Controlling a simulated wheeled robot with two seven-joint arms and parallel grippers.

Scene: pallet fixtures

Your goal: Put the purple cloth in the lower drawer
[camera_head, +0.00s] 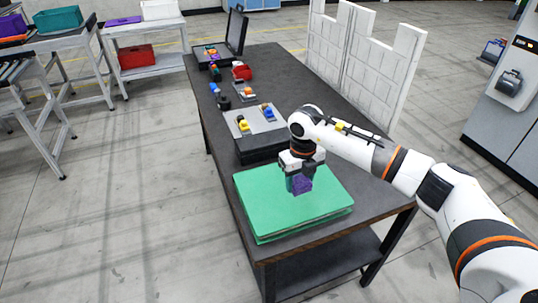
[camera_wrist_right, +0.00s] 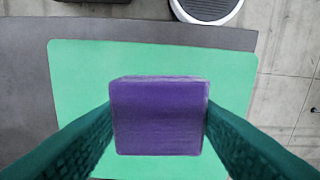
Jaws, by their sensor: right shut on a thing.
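A purple block-shaped thing (camera_head: 302,186) is between the fingers of my right gripper (camera_head: 300,178); it looks like a solid or folded cuboid, not a loose cloth. In the right wrist view the purple thing (camera_wrist_right: 160,112) is gripped on both sides by teal fingers. It is over a green flat stack (camera_head: 262,205) on the near end of the dark table; the green top (camera_wrist_right: 80,80) fills much of the wrist view. I cannot tell whether the purple thing touches it. No drawer can be made out. My left gripper is not in view.
A grey tray (camera_head: 268,127) with small coloured parts lies behind the green stack on the dark table (camera_head: 285,75). White panels (camera_head: 365,60) stand along the right edge. A lower shelf (camera_head: 325,265) is under the table.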

